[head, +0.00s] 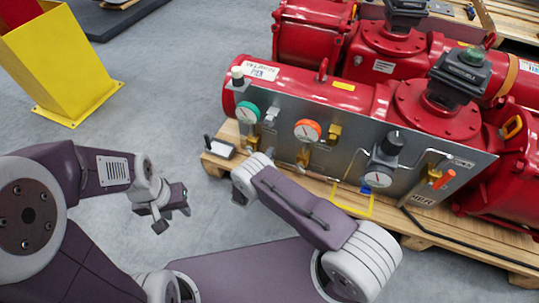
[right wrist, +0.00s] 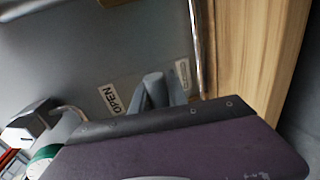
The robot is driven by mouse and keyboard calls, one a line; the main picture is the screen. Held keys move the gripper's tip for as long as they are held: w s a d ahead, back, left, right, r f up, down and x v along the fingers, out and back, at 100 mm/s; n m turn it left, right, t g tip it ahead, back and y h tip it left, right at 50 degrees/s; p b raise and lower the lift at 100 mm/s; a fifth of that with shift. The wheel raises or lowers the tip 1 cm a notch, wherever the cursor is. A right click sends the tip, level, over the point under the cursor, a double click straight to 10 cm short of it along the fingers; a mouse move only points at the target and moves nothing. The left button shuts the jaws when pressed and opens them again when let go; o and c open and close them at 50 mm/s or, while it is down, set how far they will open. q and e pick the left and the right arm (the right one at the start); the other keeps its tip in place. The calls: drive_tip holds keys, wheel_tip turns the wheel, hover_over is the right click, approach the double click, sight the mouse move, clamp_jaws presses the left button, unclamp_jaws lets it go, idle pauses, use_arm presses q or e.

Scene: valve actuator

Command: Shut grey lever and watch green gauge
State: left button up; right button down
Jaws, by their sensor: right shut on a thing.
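The green-rimmed gauge (head: 248,112) is at the left end of the grey panel (head: 345,137). Part of it shows at the lower left of the right wrist view (right wrist: 42,160), its dial not readable. My right forearm reaches to the panel's lower left and hides the right gripper in the head view. In the right wrist view my right gripper (right wrist: 160,94) is shut on what looks like the grey lever (right wrist: 153,80), mostly hidden by my wrist, beside an OPEN label (right wrist: 110,98). My left gripper (head: 171,209) is open and empty above the floor, apart from the panel.
An orange-rimmed gauge (head: 307,131), a blue-marked gauge (head: 377,179) and an orange handle (head: 444,179) sit along the panel. Red actuators (head: 300,83) stand behind it on a wooden pallet (head: 225,134). A yellow post (head: 60,60) stands at left. Floor between is clear.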

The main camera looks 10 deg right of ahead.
drive_tip(key=shift+f, duration=0.15)
drive_tip(key=c, duration=1.3)
unclamp_jaws()
drive_tip(key=p+v, duration=0.5)
drive_tip(key=v, duration=0.4)
